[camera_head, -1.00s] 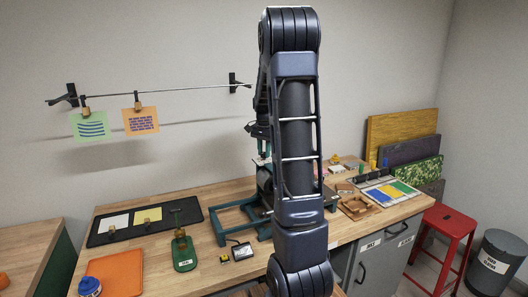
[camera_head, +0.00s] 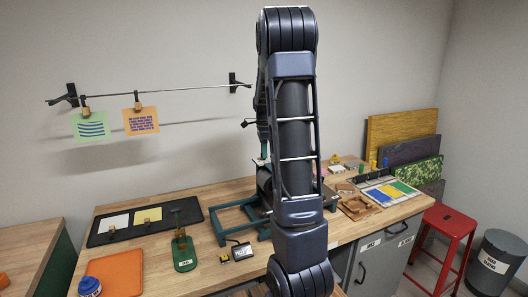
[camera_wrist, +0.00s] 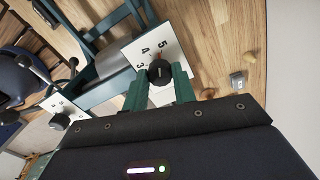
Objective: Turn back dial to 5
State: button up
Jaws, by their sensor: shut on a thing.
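The back dial (camera_wrist: 160,73) is a round black knob on a white plate (camera_wrist: 148,50) in the wrist view. The numbers 3, 4 and 5 show on the plate above the knob; its lower part is hidden by my gripper. My gripper (camera_wrist: 160,78) has green fingers on either side of the knob and is shut on it. I cannot make out which number the knob's mark points to.
A second white dial plate (camera_wrist: 62,117) with a dark knob is at the left of the wrist view. The bench holds a black tray (camera_head: 110,235), an orange mat (camera_head: 118,272) and a color board (camera_head: 392,192).

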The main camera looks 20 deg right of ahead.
jog(key=shift+m, duration=0.4)
jog(key=o, duration=1)
notch_tip(320, 180, up, 11)
jog(key=shift+f, duration=0.1)
dwell(0.5)
